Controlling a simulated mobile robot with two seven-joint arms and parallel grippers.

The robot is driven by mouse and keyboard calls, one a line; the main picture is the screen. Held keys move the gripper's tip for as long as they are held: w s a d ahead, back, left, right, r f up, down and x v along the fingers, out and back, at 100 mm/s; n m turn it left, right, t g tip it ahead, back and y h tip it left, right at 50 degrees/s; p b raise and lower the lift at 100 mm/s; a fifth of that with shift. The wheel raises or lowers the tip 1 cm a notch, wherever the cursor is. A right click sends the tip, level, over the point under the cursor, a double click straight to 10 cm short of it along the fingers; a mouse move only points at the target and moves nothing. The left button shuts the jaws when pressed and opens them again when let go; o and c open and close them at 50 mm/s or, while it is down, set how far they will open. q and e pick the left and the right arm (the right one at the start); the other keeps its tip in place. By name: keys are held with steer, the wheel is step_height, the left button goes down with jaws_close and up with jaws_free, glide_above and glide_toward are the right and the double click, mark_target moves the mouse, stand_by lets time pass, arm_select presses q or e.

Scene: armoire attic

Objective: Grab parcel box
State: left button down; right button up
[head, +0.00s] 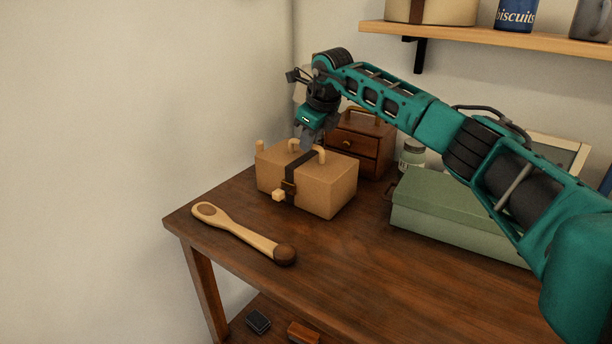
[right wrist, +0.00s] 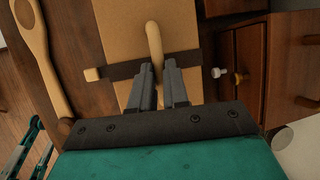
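The parcel box (head: 318,187) is a tan carton with a dark strap, a buckle and a light wooden handle on top. It stands on the wooden table. In the right wrist view the box (right wrist: 115,35) is below my fingers, its handle (right wrist: 153,38) running between them. My right gripper (head: 307,143) reaches down onto the top of the box. In the right wrist view its fingers (right wrist: 160,82) are close together with the handle snugly between them, and no clear gap shows. My left gripper is out of view.
A small wooden drawer chest (head: 352,148) stands close behind the box. A green case (head: 440,205) and a pale jar (head: 411,154) are to the right. A shelf (head: 490,38) hangs above. Bare tabletop (head: 350,260) lies in front of the box.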

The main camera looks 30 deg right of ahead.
jaws_close()
stand_by(0.4)
steer(key=shift+r, duration=0.15)
stand_by(0.5)
